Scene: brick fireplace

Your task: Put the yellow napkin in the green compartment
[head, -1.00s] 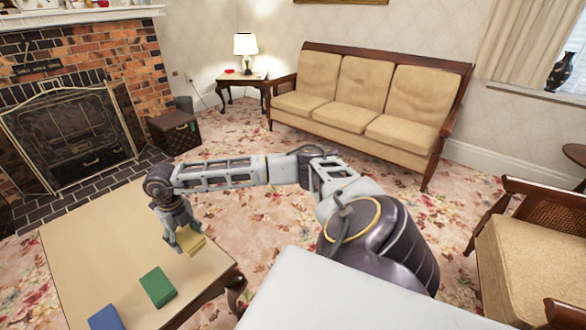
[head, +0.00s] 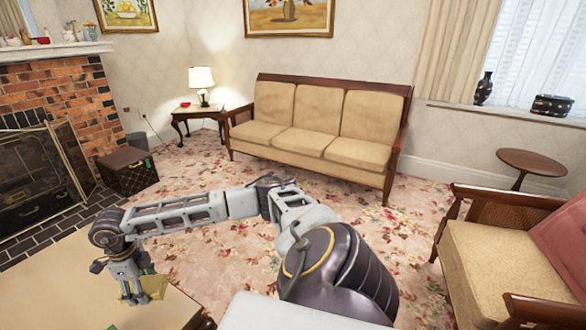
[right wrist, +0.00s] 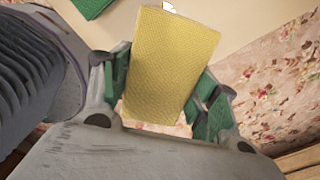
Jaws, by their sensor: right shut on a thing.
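The yellow napkin (head: 154,286) is between the fingers of my right gripper (head: 130,293), at the right part of the coffee table. In the right wrist view the yellow napkin (right wrist: 172,62) fills the space between the green-padded fingers of the gripper (right wrist: 165,95), and the gripper is shut on it. I cannot tell from these views how high it is above the table top. My left gripper is not in view.
The coffee table (head: 50,285) is cut off at the lower left. A dark patterned box (head: 130,172) stands on the floor by the fireplace (head: 35,170). A sofa (head: 315,125) and an armchair (head: 500,250) stand beyond open carpet.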

